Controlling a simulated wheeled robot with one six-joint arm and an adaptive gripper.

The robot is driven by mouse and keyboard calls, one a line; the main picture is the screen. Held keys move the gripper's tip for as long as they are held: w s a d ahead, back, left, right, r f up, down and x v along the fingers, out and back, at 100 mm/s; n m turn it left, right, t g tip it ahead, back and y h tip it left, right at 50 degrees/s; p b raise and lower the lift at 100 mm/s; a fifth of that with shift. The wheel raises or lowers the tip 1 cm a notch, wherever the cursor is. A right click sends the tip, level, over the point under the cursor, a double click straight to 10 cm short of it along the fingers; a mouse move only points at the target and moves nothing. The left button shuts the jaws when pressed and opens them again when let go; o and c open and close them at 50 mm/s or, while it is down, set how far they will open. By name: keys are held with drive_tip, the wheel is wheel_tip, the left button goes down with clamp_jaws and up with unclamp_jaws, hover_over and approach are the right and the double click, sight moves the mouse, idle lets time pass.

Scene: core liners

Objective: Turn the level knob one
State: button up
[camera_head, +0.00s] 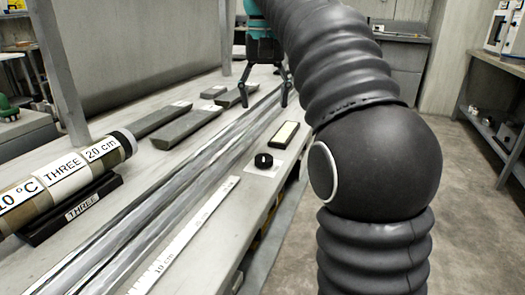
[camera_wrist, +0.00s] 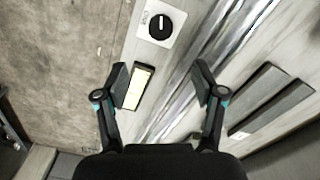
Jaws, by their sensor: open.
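The level knob (camera_head: 263,160) is a round black dial on a white plate near the bench's front edge. In the wrist view the knob (camera_wrist: 160,26) shows a white pointer line and stands at the top, ahead of my fingers. My gripper (camera_wrist: 162,83) is open and empty, its two black fingers spread apart. In the head view my gripper (camera_head: 264,100) hangs over the bench, farther back than the knob and apart from it. A black-framed pale display (camera_head: 284,134) lies next to the knob; it also shows between my fingers in the wrist view (camera_wrist: 136,88).
Clear liner tubes (camera_head: 170,205) run along the bench beside the knob. A core labelled THREE (camera_head: 75,170) rests on a black cradle at left. Several dark grey blocks (camera_head: 187,128) lie behind the tubes. A white ruler strip (camera_head: 190,235) lies near the front edge.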

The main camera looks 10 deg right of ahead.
sight(264, 157)
wheel_tip(264, 157, down, 14)
drive_tip(key=shift+a+r+b, duration=0.1)
drive_tip(key=shift+r+b, duration=0.15)
drive_tip(key=shift+b, duration=0.7)
drive_tip(key=c, duration=1.1)
drive_tip(key=shift+s+r+m+p, duration=0.1)
drive_tip(key=shift+r+m+p, duration=0.1)
drive_tip(key=shift+m+p, duration=0.75)
drive_tip(key=shift+c, duration=0.2)
drive_tip(key=shift+f+m, duration=0.2)
drive_tip(key=shift+m, duration=1.35)
